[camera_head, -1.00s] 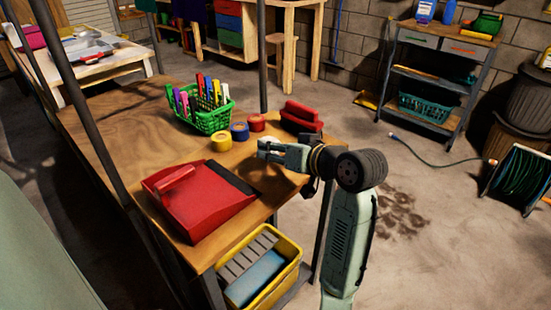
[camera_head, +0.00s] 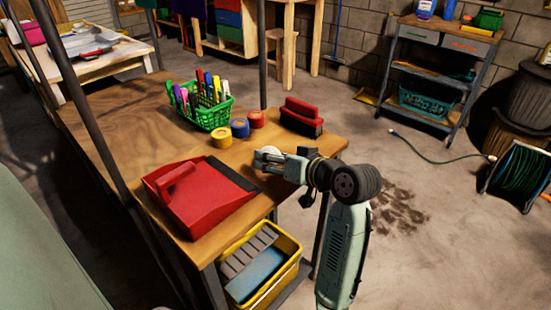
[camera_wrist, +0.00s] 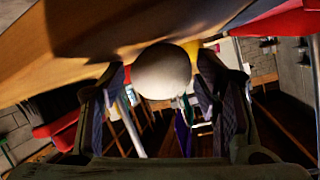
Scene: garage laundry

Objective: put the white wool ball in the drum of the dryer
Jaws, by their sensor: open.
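The white wool ball (camera_head: 268,154) is on the wooden workbench, near its right edge, at the fingertips of my gripper (camera_head: 270,160). In the wrist view the ball (camera_wrist: 162,70) is between the two open fingers of my gripper (camera_wrist: 160,95), close to both tips. The fingers do not look closed on it, and I cannot tell whether either one touches it. The wooden bench surface (camera_wrist: 100,25) fills the top of the wrist view. I cannot make out the dryer or its drum in these frames.
A red dustpan (camera_head: 205,205) lies left of my gripper. A red brush (camera_head: 302,115), tape rolls (camera_head: 240,128) and a green marker basket (camera_head: 208,112) stand behind it. A yellow bin (camera_head: 290,285) sits below the bench. A dark post (camera_head: 263,55) rises behind. Floor right is mostly clear.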

